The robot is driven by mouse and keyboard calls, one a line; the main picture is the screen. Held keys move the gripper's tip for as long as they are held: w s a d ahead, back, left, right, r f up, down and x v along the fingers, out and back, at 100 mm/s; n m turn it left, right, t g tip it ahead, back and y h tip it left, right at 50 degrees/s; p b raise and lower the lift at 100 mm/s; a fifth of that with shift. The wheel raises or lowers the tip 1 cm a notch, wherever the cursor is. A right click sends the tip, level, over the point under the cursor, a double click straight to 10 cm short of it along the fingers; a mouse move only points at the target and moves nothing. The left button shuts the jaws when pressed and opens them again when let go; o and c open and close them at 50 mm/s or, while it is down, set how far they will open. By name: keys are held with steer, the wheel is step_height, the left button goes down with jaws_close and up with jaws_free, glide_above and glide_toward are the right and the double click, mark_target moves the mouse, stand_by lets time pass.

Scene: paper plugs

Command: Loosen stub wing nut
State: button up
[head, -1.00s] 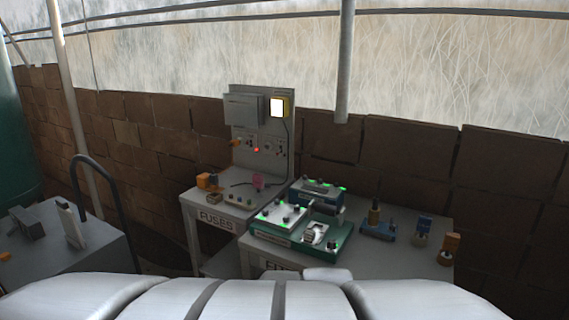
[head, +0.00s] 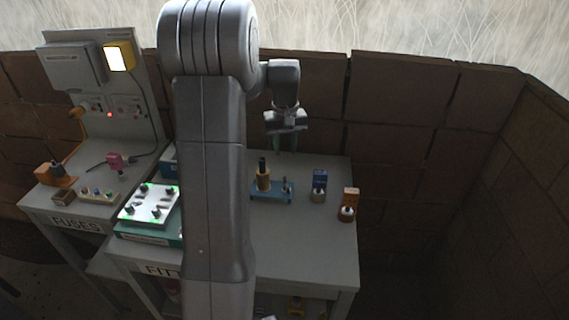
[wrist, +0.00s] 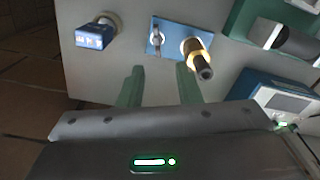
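A blue base plate (head: 271,195) lies on the right-hand table. It carries a tall brass-coloured cylinder with a dark top (head: 263,175) and, to its right, a short stub with a small grey wing nut (head: 286,187). In the wrist view the wing nut (wrist: 156,41) stands left of the brass cylinder (wrist: 194,50) on the blue plate (wrist: 170,30). My gripper (head: 287,143) hangs above and behind the plate. Its two green fingers (wrist: 160,75) are apart with nothing between them, and in the picture the wing nut lies just beyond their tips.
A green-lit white panel (head: 150,203) on a green case is at the left, partly behind my arm. A grey instrument (wrist: 285,103) is close to the right finger. The table front is clear.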

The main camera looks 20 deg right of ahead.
mark_target(287, 183)
steer(key=f, duration=0.4)
steer(key=f+p, duration=0.1)
steer(key=f, duration=0.4)
steer(key=f+p, duration=0.1)
steer(key=f, duration=0.3)
steer(key=shift+w+d+f, duration=0.25)
steer(key=shift+d+f, duration=0.15)
jaws_close()
